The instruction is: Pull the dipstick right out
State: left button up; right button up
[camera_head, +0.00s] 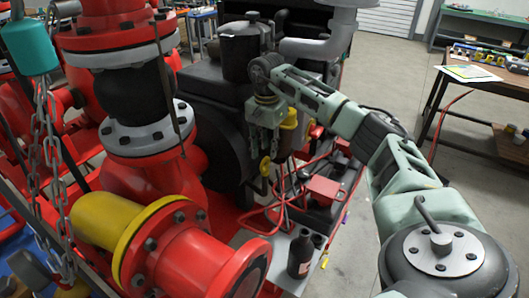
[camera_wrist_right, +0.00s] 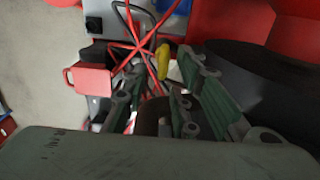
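My right gripper (camera_head: 264,148) points down beside the dark engine, under the wrist of my green-grey arm. The yellow dipstick handle (camera_head: 265,166) shows just below its fingertips in the head view. In the right wrist view the yellow handle (camera_wrist_right: 162,62) shows between and just past the fingertips of my right gripper (camera_wrist_right: 163,72). The fingers stand apart with a gap around the handle, and I see no clear contact. The dipstick's rod is hidden. My left gripper is not in view.
A brown-yellow cylinder (camera_head: 287,132) stands close to the right of the gripper. Red hoses and a red box (camera_head: 322,187) lie below. A dark bottle (camera_head: 300,254) stands on a grey ledge. Large red piping and a hanging chain fill the left.

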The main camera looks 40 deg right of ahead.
aim_at(266, 157)
jog(key=f, duration=0.3)
jog(key=shift+w+f, duration=0.2)
grip_shut()
pick_arm(q)
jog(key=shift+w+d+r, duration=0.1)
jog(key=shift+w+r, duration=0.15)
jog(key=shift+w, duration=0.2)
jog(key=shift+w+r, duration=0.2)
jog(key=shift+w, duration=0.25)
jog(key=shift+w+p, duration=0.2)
jog(key=shift+p, duration=0.1)
